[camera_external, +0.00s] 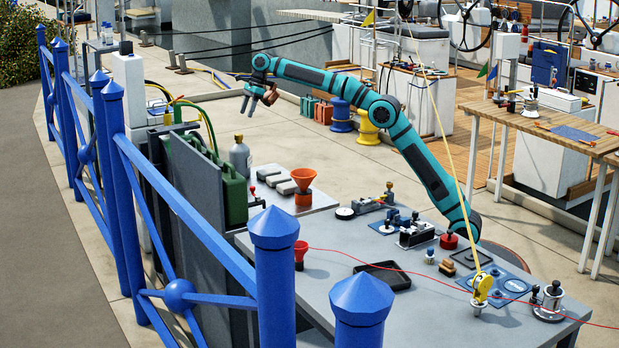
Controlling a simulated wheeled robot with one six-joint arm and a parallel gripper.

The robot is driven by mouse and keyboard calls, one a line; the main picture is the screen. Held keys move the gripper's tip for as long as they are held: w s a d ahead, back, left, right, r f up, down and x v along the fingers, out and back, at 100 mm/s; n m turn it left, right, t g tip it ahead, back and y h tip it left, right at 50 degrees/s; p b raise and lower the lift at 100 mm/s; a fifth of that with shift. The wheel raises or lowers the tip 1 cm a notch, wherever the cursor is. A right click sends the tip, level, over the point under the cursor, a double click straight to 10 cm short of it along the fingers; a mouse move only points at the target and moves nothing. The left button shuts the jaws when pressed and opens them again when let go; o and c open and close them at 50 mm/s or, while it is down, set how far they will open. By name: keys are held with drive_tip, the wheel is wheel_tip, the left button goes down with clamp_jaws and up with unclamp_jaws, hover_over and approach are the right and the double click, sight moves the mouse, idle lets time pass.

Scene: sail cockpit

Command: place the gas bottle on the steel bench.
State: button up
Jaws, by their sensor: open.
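A grey gas bottle (240,158) with a valve on top stands upright at the far left, next to a green jerrycan (234,196). I cannot tell what its base rests on; its foot is partly hidden. The grey steel bench (335,262) fills the lower middle of the picture. My arm rises from the bench's right side and reaches left and away. My gripper (256,100) is open, in the air beyond the gas bottle in the picture and apart from it. A small brown shape shows at the fingers; I cannot tell what it is.
A blue railing (185,215) runs along the left.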

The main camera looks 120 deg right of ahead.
drive_tip(key=w+a+r+n+t+h, duration=0.1)
drive_tip(key=a+r+n, duration=0.3)
drive_tip(key=a, duration=0.6)
drive_tip(key=a+r+n+t+h, duration=0.1)
drive_tip(key=a+r+n, duration=0.3)
drive_tip(key=a, duration=0.5)
drive_tip(key=w+a+r+n+t, duration=0.1)
drive_tip(key=a+r+n, duration=0.3)
drive_tip(key=a, duration=0.6)
drive_tip(key=s+a+r+n+t, duration=0.1)
drive_tip(key=s+a+n, duration=0.2)
drive_tip(key=a, duration=0.4)
drive_tip(key=s+a+r+n+t+h, duration=0.1)
drive_tip(key=s+a+n, duration=0.15)
drive_tip(key=a, duration=0.45)
drive_tip(key=s+a+r+n+t, duration=0.1)
drive_tip(key=s+a+r+n, duration=0.1)
drive_tip(key=s+a, duration=0.3)
drive_tip(key=s+a+f+n+t+y, duration=0.1)
drive_tip(key=s+a+f+n+t, duration=0.1)
drive_tip(key=s+a+f+n, duration=0.2)
drive_tip(key=s+a+f+n+t+y, duration=0.1)
drive_tip(key=s+a+f+n+t, duration=0.1)
drive_tip(key=s+a+n, duration=0.5)
drive_tip(key=s+a+f+n+t+y, duration=0.1)
drive_tip(key=s+a+f+n, duration=0.4)
drive_tip(key=s+a, duration=0.6)
drive_tip(key=shift+s+a+f+t, duration=0.3)
drive_tip(key=shift+s+t, duration=0.6)
